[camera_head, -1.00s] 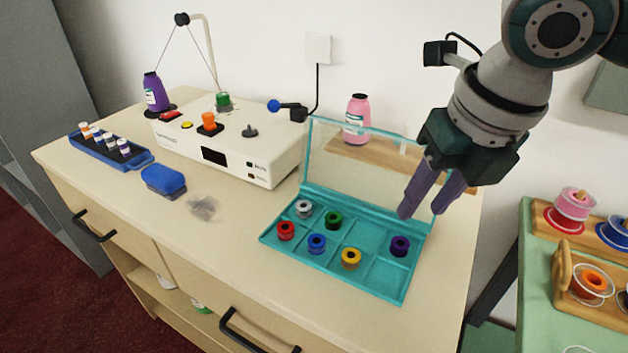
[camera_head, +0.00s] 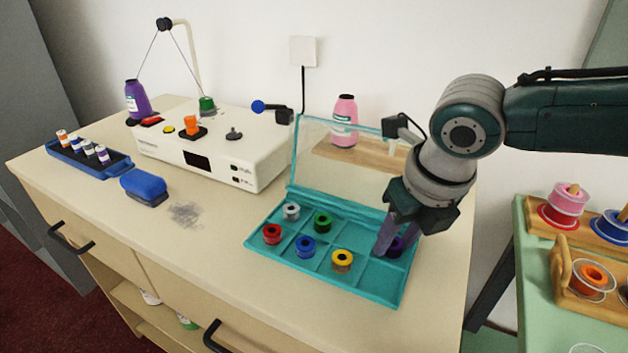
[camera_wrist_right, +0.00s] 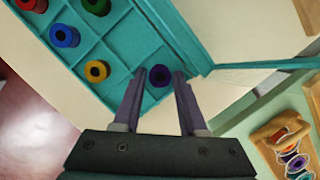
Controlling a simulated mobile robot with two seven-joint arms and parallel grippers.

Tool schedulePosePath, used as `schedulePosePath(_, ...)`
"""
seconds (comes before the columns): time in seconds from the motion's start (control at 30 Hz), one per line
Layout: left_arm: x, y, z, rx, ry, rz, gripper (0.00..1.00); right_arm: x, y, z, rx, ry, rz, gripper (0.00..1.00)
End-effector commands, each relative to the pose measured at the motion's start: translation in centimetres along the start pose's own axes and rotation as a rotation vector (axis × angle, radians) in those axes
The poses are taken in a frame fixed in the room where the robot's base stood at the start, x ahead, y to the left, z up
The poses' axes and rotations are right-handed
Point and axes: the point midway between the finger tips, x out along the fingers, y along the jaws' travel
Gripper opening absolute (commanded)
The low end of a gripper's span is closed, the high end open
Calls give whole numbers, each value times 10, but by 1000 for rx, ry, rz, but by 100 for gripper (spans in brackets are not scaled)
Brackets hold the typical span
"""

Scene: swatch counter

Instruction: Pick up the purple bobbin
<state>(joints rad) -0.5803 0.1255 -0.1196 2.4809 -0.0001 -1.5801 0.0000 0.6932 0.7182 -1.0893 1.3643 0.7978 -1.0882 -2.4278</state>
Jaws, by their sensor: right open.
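The purple bobbin (camera_head: 395,247) lies in a right-hand compartment of the open teal case (camera_head: 375,290), partly hidden by my right gripper's fingers in the head view. In the right wrist view the purple bobbin (camera_wrist_right: 160,75) shows between the fingertips, near their ends. My right gripper (camera_head: 397,245) is open and points down at the case, its fingers to either side of the bobbin. In the wrist view its fingertips (camera_wrist_right: 160,78) are apart. I cannot tell whether they touch the bobbin. My left gripper is not in view.
Red (camera_head: 271,234), blue (camera_head: 305,247), yellow (camera_head: 342,261), green (camera_head: 322,222) and grey (camera_head: 291,211) bobbins sit in other compartments. The clear lid (camera_head: 335,165) stands up behind. A white machine (camera_head: 215,150) is at left. A green side table (camera_head: 535,300) with spools is at right.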

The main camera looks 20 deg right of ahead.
Motion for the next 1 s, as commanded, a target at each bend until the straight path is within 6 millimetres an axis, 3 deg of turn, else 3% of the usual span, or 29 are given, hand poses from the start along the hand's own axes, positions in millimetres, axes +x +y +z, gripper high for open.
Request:
schedulePosePath(0.17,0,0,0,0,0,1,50,0,0,0,0,0,0,39)
schedulePosePath(0.5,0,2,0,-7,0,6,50,-1,0,0,1,0,0,1)
schedulePosePath(1.0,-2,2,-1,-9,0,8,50,-6,0,2,1,0,0,0)
